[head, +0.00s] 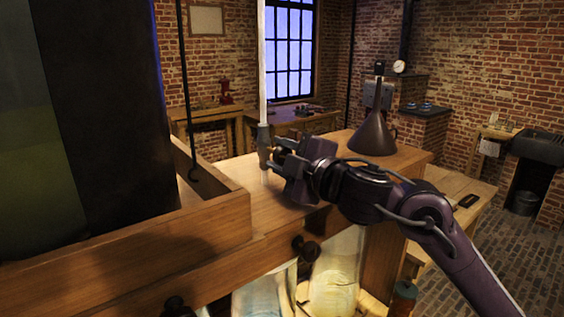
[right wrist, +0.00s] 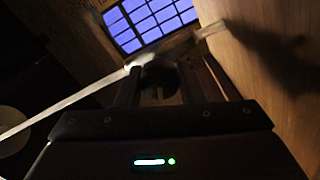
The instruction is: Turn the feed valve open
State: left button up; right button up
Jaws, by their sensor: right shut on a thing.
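The feed valve (head: 264,147) is a small grey-brown fitting at the lower end of a pale upright tube (head: 262,70), above the wooden bench top. My right gripper (head: 282,154) reaches it from the right and is shut on its handle side. In the right wrist view a dark round knob (right wrist: 160,74) sits between the two fingers of my right gripper (right wrist: 158,88). The gripper covers most of the handle, so its angle is hard to tell. My left gripper is not in view.
A dark funnel-shaped vessel (head: 372,134) stands on the bench just beyond my right arm. A wooden-walled tray (head: 222,210) with a large dark block (head: 110,110) fills the left. A thin black hooked rod (head: 187,90) hangs there. Glass jars (head: 335,275) stand below the bench edge.

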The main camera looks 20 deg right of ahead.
jog(key=shift+f+n+b, duration=0.1)
jog(key=shift+n+b, duration=0.85)
jog(key=shift+n, duration=1.35)
jog(key=o, duration=1)
jog(key=shift+c, duration=0.2)
jog(key=b+v, duration=0.2)
jog(key=v, duration=0.5)
jog(key=shift+s+d+b, duration=0.1)
jog(key=shift+s+b, duration=0.2)
jog(key=shift+s, duration=0.05)
